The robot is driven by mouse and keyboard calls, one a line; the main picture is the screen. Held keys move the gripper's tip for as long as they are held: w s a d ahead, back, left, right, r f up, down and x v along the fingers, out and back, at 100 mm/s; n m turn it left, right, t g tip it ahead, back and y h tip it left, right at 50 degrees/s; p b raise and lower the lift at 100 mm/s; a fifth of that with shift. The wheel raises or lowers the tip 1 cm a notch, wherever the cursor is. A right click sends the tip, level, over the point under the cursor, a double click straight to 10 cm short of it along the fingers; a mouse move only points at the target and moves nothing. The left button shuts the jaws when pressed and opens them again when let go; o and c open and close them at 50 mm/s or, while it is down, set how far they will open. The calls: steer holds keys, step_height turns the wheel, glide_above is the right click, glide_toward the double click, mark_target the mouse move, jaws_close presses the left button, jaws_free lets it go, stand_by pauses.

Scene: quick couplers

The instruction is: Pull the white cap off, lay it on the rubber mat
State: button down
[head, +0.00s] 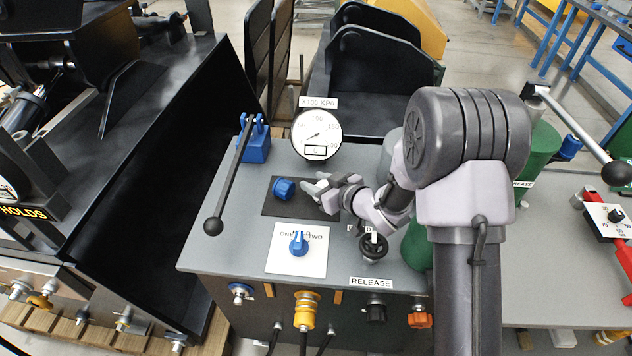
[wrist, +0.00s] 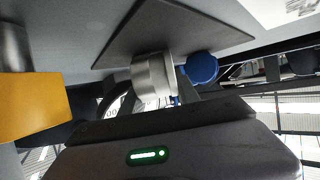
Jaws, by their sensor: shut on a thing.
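The dark rubber mat (head: 275,209) lies on the grey bench top, with a blue cap (head: 284,188) on its left part. My gripper (head: 325,190) is over the mat's right side, just right of the blue cap. In the wrist view a pale, silvery-white round piece (wrist: 153,78), which looks like the white cap, is at my jaws, shut on it. It is close to the mat (wrist: 195,28) and beside the blue cap (wrist: 202,67). I cannot tell whether it touches the mat. In the head view I cannot separate it from my light grey fingers.
A gauge (head: 317,134) stands behind the mat, with a black lever (head: 229,180) to the left. A blue knob on a white plate (head: 299,243) is in front. A black fitting (head: 374,246) is under my arm. Yellow and black couplers line the front edge.

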steer(key=c, duration=0.8)
jaws_free()
step_height(320, 180, up, 14)
steer(key=f+p, duration=0.1)
steer(key=p, duration=1.1)
steer(key=d+r+m+t+h, duration=0.1)
steer(key=d+r+m+h, duration=0.1)
steer(key=d+r, duration=0.2)
steer(key=s+d+r+m+t+h, duration=0.1)
steer(key=d+r+m+h, duration=0.2)
steer(key=d+r, duration=0.2)
steer(key=d+r+m+t+h, duration=0.1)
steer(key=d+r+m+h, duration=0.2)
steer(key=d, duration=0.5)
steer(key=shift+s+r+t, duration=0.15)
steer(key=shift+r+t, duration=0.25)
steer(key=shift+r, duration=0.4)
